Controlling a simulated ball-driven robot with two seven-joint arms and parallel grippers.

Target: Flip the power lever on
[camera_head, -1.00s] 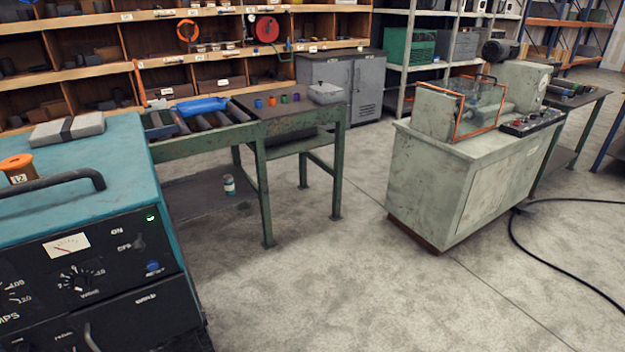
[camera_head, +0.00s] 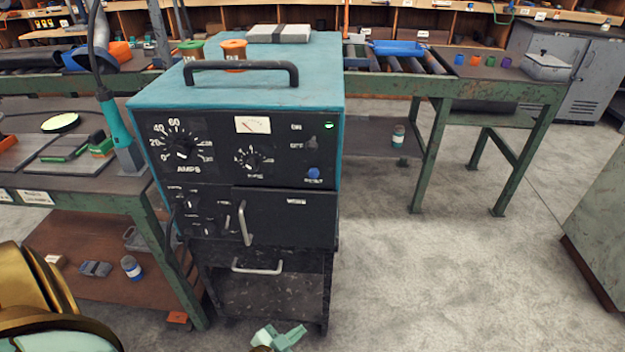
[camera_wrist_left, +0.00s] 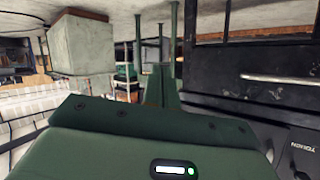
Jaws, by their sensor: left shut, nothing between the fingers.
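The welding machine (camera_head: 237,85) is a teal box with a black front panel, in the middle of the head view. Its small grey power lever (camera_head: 312,141) is at the panel's upper right, beside the ON and OFF marks; I cannot tell surely which way it points. A green lamp (camera_head: 329,126) glows above it. My pale green left gripper (camera_head: 281,336) is at the bottom edge, shut and empty, well below the lever and low in front of the drawer. In the left wrist view the gripper (camera_wrist_left: 160,88) points away from the lever, which does not show there. My right gripper is out of view.
A blue button (camera_head: 313,173) is just under the lever, and a handle (camera_head: 290,72) arches over the machine's top. A bench (camera_head: 145,205) stands close on the left, a green roller table (camera_head: 470,92) behind right.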

